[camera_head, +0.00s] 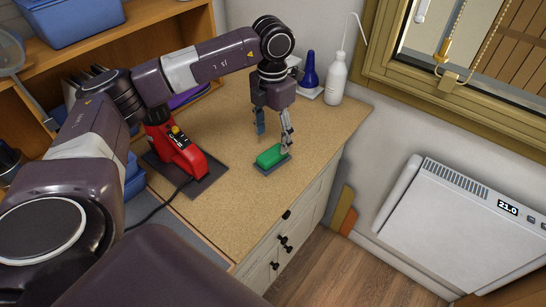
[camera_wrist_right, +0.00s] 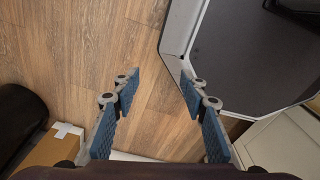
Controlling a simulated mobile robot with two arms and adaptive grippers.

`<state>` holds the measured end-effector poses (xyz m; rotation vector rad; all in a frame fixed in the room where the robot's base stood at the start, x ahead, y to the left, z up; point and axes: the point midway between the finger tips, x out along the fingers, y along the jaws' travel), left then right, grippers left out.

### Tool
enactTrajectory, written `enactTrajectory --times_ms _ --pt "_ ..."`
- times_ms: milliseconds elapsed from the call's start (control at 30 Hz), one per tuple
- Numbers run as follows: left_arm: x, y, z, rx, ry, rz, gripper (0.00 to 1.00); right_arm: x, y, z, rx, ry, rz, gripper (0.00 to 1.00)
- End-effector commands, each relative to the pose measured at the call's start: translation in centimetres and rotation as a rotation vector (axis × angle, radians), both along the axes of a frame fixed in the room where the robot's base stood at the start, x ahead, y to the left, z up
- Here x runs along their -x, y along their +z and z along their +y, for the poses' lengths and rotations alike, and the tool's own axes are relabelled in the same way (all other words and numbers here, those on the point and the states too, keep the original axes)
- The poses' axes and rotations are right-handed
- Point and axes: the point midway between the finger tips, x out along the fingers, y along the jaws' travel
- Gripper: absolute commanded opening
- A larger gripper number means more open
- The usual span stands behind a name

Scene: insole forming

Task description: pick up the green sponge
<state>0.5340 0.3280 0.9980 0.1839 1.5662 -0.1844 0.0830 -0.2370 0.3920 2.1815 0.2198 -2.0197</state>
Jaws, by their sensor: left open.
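The green sponge (camera_head: 269,157) lies on a small dark pad (camera_head: 261,168) near the front right edge of the wooden worktop. My left gripper (camera_head: 273,138) is open and points down just above and behind the sponge. One finger is close to the sponge's back right side, and the other is farther left and back. I cannot tell whether a finger touches the sponge. My right gripper (camera_wrist_right: 160,88) is open and empty in the right wrist view, above the wooden floor. The sponge is not in that view.
A red device (camera_head: 178,150) with a cable stands left on the worktop (camera_head: 225,195). A white bottle (camera_head: 336,79) and a blue bottle (camera_head: 310,72) stand at the back. A white heater (camera_head: 450,215) is at the right. The worktop between device and sponge is clear.

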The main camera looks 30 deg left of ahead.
Motion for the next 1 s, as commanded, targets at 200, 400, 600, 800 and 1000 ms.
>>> enactTrajectory --times_ms 200,400,600,800,1000 --pt "0.2 -2.2 -0.1 0.0 -0.001 0.004 0.6 -0.1 1.4 -0.1 0.002 -0.002 -0.001 0.4" --pt "0.4 -5.3 -0.3 0.001 0.0 0.003 0.6 -0.4 2.8 -0.1 0.0 -0.003 -0.006 0.4" --pt "0.3 -6.5 -0.3 0.001 -0.001 -0.001 0.6 -0.9 2.9 0.0 -0.001 -0.003 -0.014 0.4" --pt "0.3 -6.5 -0.3 0.001 -0.001 -0.001 0.56 -1.1 2.9 0.3 -0.004 -0.004 -0.017 0.4" --pt "0.3 -6.5 -0.3 0.002 -0.001 -0.001 0.34 -1.1 2.9 0.5 -0.006 -0.005 -0.015 0.4"
